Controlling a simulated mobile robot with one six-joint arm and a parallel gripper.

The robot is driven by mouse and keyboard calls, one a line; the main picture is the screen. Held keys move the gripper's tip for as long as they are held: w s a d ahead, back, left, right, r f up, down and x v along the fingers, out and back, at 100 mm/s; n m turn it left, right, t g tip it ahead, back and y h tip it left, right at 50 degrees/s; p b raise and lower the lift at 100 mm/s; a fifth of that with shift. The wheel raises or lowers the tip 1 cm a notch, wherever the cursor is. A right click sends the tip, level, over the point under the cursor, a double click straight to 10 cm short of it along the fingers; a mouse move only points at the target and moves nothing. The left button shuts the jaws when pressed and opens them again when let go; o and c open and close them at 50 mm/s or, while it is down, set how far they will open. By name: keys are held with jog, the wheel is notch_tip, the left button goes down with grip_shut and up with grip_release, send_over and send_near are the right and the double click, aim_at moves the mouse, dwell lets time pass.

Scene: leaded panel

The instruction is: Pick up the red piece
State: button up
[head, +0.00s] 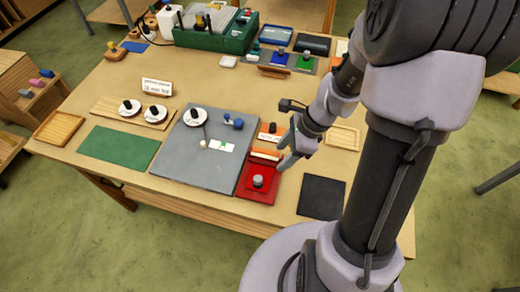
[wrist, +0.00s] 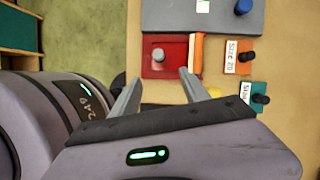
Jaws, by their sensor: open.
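The red piece (head: 258,188) is a flat red square with a grey knob standing up from it. It lies at the front of the table, by the right edge of the grey board (head: 190,160). In the wrist view the red piece (wrist: 172,66) is beyond my fingertips, its grey knob between their lines but farther off. My gripper (head: 287,152) is open and empty, above and to the right of the red piece in the head view. Its two fingers also show in the wrist view (wrist: 160,77), spread apart. I cannot tell its exact height.
An orange block (wrist: 197,53) stands right beside the red piece. A "Size 20" card (wrist: 238,56) and dark-knobbed pieces are farther right. A black mat (head: 321,198) lies bare at the front right.

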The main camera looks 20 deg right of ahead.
jog(key=b, duration=0.3)
send_near(259, 179)
notch_tip(259, 179, down, 2)
jog(key=b+x, duration=0.1)
jog(key=x, duration=0.2)
jog(key=b+x, duration=0.1)
jog(key=x, duration=0.2)
jog(key=b+x, duration=0.2)
jog(key=shift+w+a+f, duration=0.2)
jog(key=shift+w+a, duration=0.05)
jog(key=shift+a, duration=0.2)
jog(key=shift+d+r, duration=0.1)
jog(key=shift+r, duration=0.05)
grip_shut()
jog(key=shift+r, duration=0.1)
